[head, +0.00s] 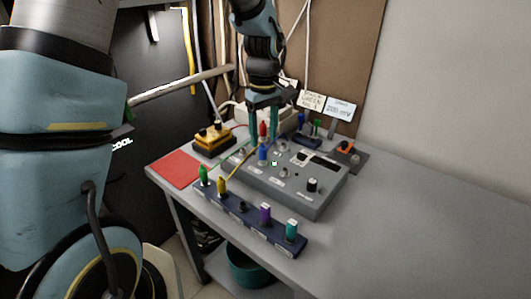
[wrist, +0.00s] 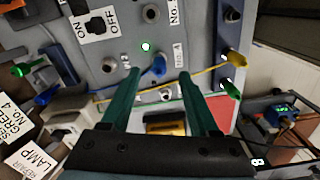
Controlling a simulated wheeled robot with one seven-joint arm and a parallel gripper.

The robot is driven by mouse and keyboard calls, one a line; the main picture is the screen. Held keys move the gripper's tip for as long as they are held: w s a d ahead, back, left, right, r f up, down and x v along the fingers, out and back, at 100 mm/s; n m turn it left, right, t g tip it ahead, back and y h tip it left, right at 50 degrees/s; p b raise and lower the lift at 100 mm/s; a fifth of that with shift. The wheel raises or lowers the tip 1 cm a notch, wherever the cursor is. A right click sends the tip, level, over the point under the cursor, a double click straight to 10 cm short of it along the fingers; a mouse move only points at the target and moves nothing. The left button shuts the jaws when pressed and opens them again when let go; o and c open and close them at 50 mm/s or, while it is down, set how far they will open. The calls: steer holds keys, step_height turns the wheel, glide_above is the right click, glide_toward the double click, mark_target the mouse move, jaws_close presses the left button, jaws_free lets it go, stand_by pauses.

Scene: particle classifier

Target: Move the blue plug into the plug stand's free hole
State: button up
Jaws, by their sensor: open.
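The blue plug (head: 263,153) stands in a jack on the grey panel box (head: 322,207). In the wrist view the blue plug (wrist: 158,66) is just beyond and between my fingertips, with a gap on both sides. My gripper (head: 263,137) points down over the box, open and empty; its green fingers (wrist: 158,78) show in the wrist view. The dark plug stand (head: 283,243) holds green (head: 203,174), yellow (head: 221,186), purple (head: 265,214) and teal (head: 292,230) plugs. Its free hole (head: 242,206) is between yellow and purple; it also shows in the wrist view (wrist: 232,14).
A red plug (head: 263,130) shows between my fingers in the head view. A yellow cable (wrist: 200,71) crosses near the blue plug. A yellow box (head: 212,140), a red mat (head: 187,169) and sign cards (head: 341,109) stand around. The right tabletop (head: 420,220) is clear.

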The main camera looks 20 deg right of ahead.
mark_target(263, 147)
steer(key=shift+w+f+p, duration=0.15)
steer(key=shift+f+p, duration=0.35)
steer(key=shift+f, duration=0.9)
steer(key=shift+w+f+p, duration=0.15)
steer(key=shift+f+p, duration=0.3)
steer(key=shift+f, duration=0.95)
jaws_close()
